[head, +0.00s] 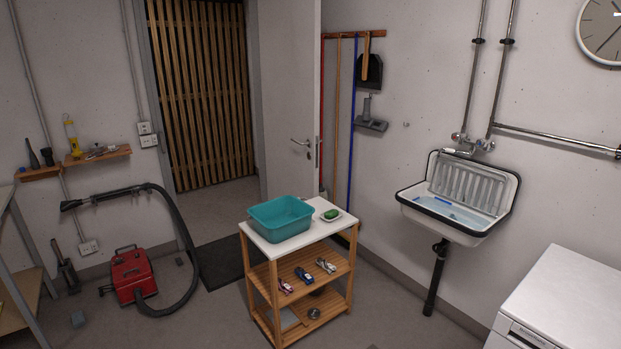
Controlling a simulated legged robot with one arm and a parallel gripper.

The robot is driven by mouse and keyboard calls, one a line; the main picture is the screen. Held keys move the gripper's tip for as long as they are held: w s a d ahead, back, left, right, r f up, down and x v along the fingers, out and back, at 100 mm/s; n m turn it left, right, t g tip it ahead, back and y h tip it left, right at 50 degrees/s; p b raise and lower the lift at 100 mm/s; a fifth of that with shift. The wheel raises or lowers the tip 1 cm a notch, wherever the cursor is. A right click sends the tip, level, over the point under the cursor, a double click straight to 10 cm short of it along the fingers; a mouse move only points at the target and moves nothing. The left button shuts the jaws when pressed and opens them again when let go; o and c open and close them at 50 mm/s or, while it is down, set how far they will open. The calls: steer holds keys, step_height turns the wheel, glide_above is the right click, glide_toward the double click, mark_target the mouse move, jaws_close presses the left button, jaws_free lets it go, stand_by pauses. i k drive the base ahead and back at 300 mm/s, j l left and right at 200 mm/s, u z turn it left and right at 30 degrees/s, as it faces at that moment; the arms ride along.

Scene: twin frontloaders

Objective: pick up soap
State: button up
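A small green soap (331,214) lies on a pale, shallow dish (342,221) on the white top of a wooden trolley (290,249). It is at the right part of the trolley top, beside a teal plastic basin (281,219), with a little gap between them. The soap's upper side is in plain view. My gripper does not show in the head view, so its state and its place relative to the soap are hidden.
The trolley's lower shelves (305,276) hold several small items. A wall sink (458,198) hangs to the right, and a white appliance (565,300) stands at the lower right. A red vacuum (134,276) with its hose is on the floor at left. A door (287,100) stands open behind.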

mark_target(332, 212)
steer(key=i, duration=2.25)
steer(key=i+z, duration=0.3)
steer(key=i+j+z, duration=0.25)
steer(key=i, duration=0.15)
steer(key=i+l, duration=0.05)
